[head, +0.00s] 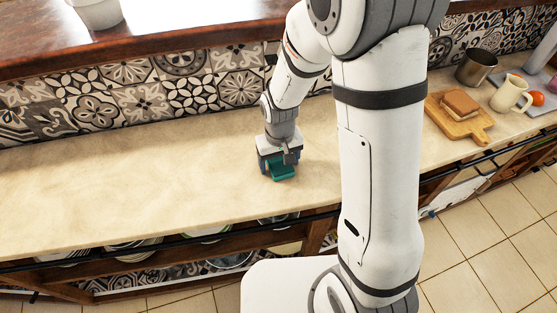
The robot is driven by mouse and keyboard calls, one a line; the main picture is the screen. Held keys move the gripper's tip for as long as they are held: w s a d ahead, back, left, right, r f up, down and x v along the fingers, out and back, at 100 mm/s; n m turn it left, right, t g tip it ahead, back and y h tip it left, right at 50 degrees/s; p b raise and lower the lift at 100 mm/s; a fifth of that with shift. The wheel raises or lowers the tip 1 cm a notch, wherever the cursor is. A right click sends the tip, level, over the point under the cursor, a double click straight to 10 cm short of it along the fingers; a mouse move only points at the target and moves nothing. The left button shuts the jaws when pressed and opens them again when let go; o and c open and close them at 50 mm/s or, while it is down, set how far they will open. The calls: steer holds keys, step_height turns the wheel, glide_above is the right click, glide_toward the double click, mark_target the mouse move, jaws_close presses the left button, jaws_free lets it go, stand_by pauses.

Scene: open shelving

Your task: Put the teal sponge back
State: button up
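The teal sponge (283,172) is at the middle of the beige counter, directly under my gripper (279,163). My gripper points down, and its dark fingers are at the sponge's sides, partly covering it. The sponge is on the counter or very close above it; I cannot tell which. I cannot tell whether the fingers press on the sponge or only stand around it.
The counter (120,190) is clear to the left. At right are a wooden board (458,131) with a sandwich (460,104), a metal cup (476,68) and a cream mug (510,95). A raised wooden ledge (180,32) runs behind; shelves with dishes lie below.

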mark_target(280, 161)
steer(key=shift+r, duration=0.1)
step_height(280, 161, up, 12)
steer(key=s+d+r+m+t, duration=0.3)
steer(key=s+d+r, duration=0.6)
steer(key=s+d, duration=0.3)
steer(key=shift+s, duration=0.2)
steer(key=shift+c, duration=0.4)
